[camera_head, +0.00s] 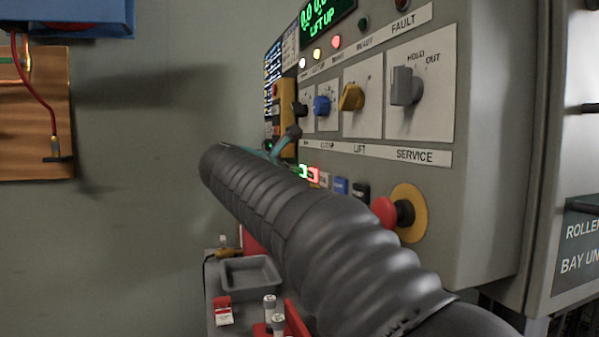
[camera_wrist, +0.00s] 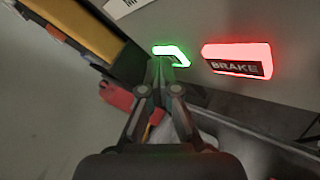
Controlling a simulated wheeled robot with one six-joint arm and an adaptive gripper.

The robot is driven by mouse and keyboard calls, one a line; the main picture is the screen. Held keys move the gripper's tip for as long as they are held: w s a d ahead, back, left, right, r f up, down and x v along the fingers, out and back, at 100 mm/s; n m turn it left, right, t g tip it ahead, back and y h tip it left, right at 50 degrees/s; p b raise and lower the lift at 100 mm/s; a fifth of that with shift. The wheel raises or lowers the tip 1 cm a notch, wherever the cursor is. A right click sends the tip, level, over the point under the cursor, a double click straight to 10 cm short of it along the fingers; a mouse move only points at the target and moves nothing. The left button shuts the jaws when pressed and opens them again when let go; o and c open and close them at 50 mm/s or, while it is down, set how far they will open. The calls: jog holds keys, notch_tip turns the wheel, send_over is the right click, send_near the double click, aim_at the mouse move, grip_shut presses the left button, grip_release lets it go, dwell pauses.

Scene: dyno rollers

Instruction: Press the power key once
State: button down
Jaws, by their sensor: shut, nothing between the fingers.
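A green-lit key (camera_wrist: 172,55) sits on the grey control panel (camera_head: 478,130). Its label is not readable, so I cannot tell for sure that it is the power key. In the wrist view my gripper (camera_wrist: 162,66) is shut and empty, with its fingertips at the lower left edge of the green key, overlapping it in the picture. I cannot tell whether they touch it. A red-lit key marked BRAKE (camera_wrist: 238,59) is just to the right. In the head view the green key (camera_head: 303,172) shows partly beyond my arm, and my fingertips cannot be made out.
Right of the lit keys are a blue key (camera_head: 341,185) and a red mushroom button (camera_head: 384,211) on a yellow ring. Rotary switches, including a grey SERVICE one (camera_head: 405,86), sit above. A grey tray (camera_head: 252,276) stands below my arm.

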jog(key=shift+a, duration=0.1)
jog(key=shift+s+a, duration=0.2)
jog(key=shift+a, duration=0.45)
jog(key=shift+p, duration=0.3)
jog(key=shift+s+a+p, duration=0.25)
jog(key=shift+a, duration=0.55)
jog(key=shift+s+a+p, duration=0.2)
jog(key=shift+a+p, duration=0.1)
jog(key=shift+a, duration=0.5)
jog(key=shift+s+a+p, duration=0.25)
jog(key=shift+a, duration=0.55)
